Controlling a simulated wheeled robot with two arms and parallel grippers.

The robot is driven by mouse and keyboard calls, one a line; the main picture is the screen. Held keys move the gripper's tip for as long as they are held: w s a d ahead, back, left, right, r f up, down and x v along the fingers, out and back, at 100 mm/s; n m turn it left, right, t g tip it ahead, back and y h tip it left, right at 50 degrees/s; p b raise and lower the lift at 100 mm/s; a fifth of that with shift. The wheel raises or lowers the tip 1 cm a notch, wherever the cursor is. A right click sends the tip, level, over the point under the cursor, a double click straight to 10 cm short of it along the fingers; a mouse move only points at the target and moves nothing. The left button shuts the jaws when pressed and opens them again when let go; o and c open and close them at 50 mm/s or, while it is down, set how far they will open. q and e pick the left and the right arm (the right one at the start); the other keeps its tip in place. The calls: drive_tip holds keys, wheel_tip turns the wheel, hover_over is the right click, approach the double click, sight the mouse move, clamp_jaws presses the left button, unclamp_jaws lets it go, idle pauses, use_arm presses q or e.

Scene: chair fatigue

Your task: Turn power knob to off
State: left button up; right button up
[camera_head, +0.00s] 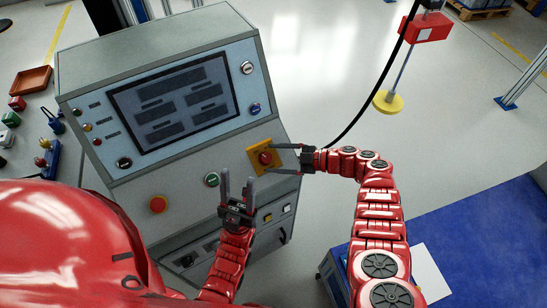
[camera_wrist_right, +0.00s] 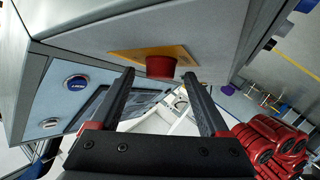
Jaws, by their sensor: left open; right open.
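A red knob (camera_head: 265,158) on a yellow plate (camera_head: 255,152) sits at the lower right of the grey console (camera_head: 200,170); it is likely the power knob. My right gripper (camera_head: 276,159) comes from the right, open, with its fingertips near the knob's two sides. In the right wrist view the red knob (camera_wrist_right: 160,66) shows between and just past the tips of my right gripper (camera_wrist_right: 160,74); contact cannot be told. My left gripper (camera_head: 237,180) is open and empty in front of the console, left of and below the knob.
The console has a screen (camera_head: 174,95), an orange-red round button (camera_head: 158,204), a green button (camera_head: 212,179) and a blue one (camera_head: 255,108). A red box on a pole with a yellow disc (camera_head: 388,102) stands at the right. A blue mat (camera_head: 480,250) lies lower right.

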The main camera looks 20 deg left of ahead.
drive_tip(key=b+v, duration=0.4)
drive_tip(key=v, duration=1.2)
drive_tip(key=shift+d, duration=0.2)
